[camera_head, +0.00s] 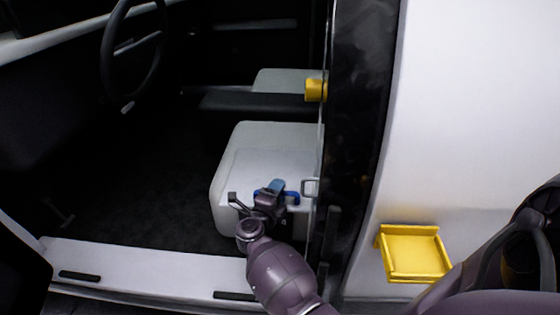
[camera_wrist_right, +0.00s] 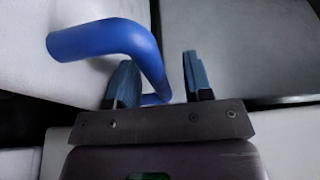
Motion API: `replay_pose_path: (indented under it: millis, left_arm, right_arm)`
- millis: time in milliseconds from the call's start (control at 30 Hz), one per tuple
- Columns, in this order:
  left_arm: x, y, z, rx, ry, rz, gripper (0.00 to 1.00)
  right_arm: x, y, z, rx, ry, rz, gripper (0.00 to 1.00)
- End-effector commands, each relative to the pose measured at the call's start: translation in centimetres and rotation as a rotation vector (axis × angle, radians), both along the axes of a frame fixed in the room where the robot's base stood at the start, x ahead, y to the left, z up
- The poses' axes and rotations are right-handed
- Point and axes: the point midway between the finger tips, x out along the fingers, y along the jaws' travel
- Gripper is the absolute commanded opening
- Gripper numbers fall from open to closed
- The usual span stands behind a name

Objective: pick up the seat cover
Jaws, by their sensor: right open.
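The seat cover (camera_head: 268,162) is the pale grey top of the box-shaped seat in the open cab. A bent blue handle (camera_head: 293,197) is at its near edge. My right gripper (camera_head: 276,186) is over that edge with its jaws open. In the right wrist view, the blue handle (camera_wrist_right: 110,38) runs in from the left, bends down, and passes behind the left finger. Its lower end shows low between the two open fingers (camera_wrist_right: 159,64). I cannot tell whether the fingers touch it. My left gripper is not in view.
A dark door pillar (camera_head: 358,120) stands right of the seat. A yellow tray (camera_head: 414,252) is on the white outer panel. A steering wheel (camera_head: 133,45) is at upper left. A second seat with a yellow part (camera_head: 315,90) lies behind. The dark floor (camera_head: 130,170) is mostly clear.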

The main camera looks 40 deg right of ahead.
Motion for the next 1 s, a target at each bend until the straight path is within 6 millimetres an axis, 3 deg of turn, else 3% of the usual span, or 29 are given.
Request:
replay_pose_path:
  millis: [33, 300, 767, 1000]
  left_arm:
    - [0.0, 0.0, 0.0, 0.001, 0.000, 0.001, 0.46]
    - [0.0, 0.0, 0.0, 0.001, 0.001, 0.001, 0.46]
    - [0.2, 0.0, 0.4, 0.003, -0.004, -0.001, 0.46]
    - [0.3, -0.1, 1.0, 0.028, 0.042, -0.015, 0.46]
  right_arm:
    - [0.0, 0.0, 0.0, 0.000, 0.000, 0.000, 0.42]
    - [0.0, 0.0, 0.0, 0.000, 0.000, 0.000, 0.00]
    - [0.3, 0.0, 0.7, 0.000, -0.004, 0.000, 0.00]
    - [0.7, 0.0, 4.3, 0.001, -0.017, 0.001, 0.00]
